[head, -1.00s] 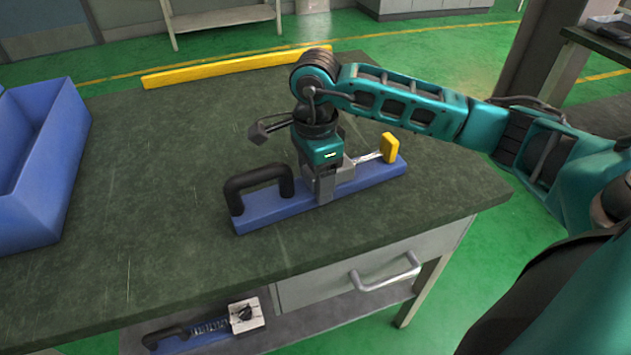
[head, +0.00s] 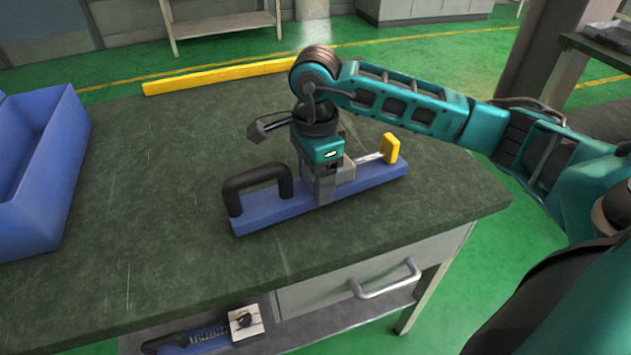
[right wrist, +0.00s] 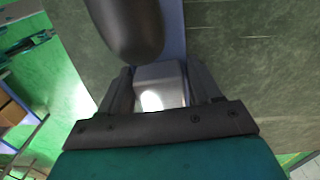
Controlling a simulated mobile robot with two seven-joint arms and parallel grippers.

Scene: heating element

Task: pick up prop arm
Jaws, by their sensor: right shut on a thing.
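The prop arm appears to be the tool on the table: a long blue base (head: 270,213) with a black loop handle (head: 257,182) at its left end. A grey metal block (head: 346,171) sits at its middle, with a thin rod and a yellow end piece (head: 391,148) at the right. My right gripper (head: 325,190) points down over the middle and is shut on the grey block. In the right wrist view the block (right wrist: 160,86) lies between the fingers, with the black handle just beyond. I cannot tell whether the base touches the table. My left gripper is not in view.
The dark green table (head: 150,190) has free room left of and in front of the tool. A blue bin (head: 45,180) stands at the left and a yellow bar (head: 230,76) lies along the back edge.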

